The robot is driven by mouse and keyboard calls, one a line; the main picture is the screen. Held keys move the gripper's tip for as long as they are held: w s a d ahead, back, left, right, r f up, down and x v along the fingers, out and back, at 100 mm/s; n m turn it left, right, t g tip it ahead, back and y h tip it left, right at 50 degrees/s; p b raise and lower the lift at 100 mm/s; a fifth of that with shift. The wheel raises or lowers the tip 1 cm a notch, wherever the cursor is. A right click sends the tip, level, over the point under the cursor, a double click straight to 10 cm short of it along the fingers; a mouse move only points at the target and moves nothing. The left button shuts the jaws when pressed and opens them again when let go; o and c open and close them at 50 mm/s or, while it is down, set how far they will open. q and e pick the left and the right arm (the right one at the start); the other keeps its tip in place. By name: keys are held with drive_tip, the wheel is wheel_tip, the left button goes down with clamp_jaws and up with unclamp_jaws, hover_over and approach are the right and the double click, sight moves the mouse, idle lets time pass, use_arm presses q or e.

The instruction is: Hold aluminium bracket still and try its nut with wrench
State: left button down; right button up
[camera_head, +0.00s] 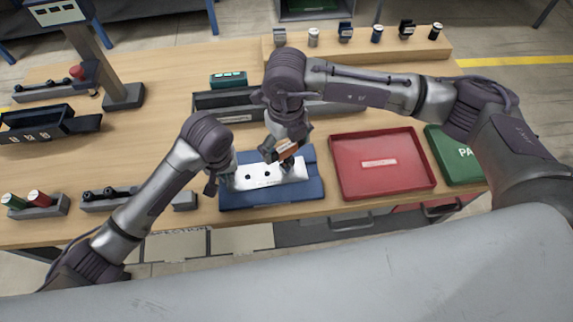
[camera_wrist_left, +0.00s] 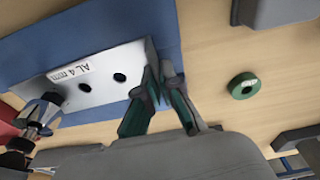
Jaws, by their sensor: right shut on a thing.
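The aluminium bracket (camera_head: 252,178), a pale plate with dark holes, lies on a blue mat (camera_head: 232,201). Its label "AL 4 mm" shows in the left wrist view (camera_wrist_left: 100,82). My left gripper (camera_head: 222,181) is at the bracket's left end; in its wrist view the two fingertips (camera_wrist_left: 159,72) are close together at the bracket's end edge. Whether they clamp it is unclear. My right gripper (camera_head: 284,147) is above the bracket's right half, shut on an orange-marked tool, seemingly the wrench (camera_head: 288,150). The nut is not clearly visible; dark metal parts partly cover that end in the wrist view.
A red tray (camera_head: 340,180) is right of the mat, with a green tray (camera_head: 440,137) beyond. A dark bin (camera_head: 215,101) stands behind the mat. A green ring (camera_wrist_left: 243,86) lies on the table near my left gripper. Holders (camera_head: 95,200) stand at left.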

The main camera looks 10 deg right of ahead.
drive_tip(key=shift+r, duration=1.55)
use_arm(q)
drive_tip(key=c, duration=1.2)
unclamp_jaws()
drive_tip(key=shift+c, duration=0.2)
